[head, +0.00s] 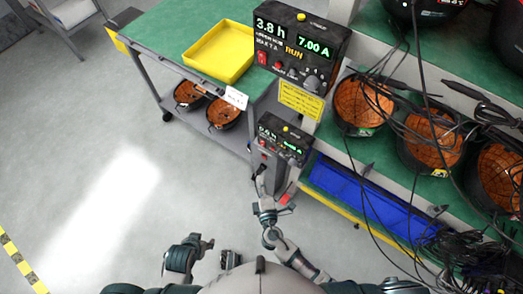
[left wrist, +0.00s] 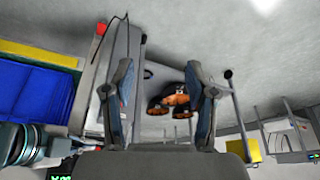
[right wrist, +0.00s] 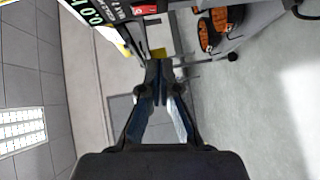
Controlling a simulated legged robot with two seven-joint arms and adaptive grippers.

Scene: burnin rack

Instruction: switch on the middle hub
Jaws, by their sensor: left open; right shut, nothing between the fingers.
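The lower box's display seems to read 0.0 h. A red control (head: 263,142) shows on its left face. My right gripper (head: 259,178) is just below the lower box; its exact gap is unclear. In the right wrist view its fingers (right wrist: 157,68) are together and empty, with the box's display (right wrist: 95,14) and a red part (right wrist: 145,9) beyond. My left gripper (head: 207,244) is open and empty, low and away from the boxes.
A yellow tray (head: 219,52) lies on the green bench top. A yellow label (head: 301,100) hangs under the upper box. Black bowls with orange coils (head: 362,103) and loose cables fill the right shelves. A blue bin (head: 360,195) sits below.

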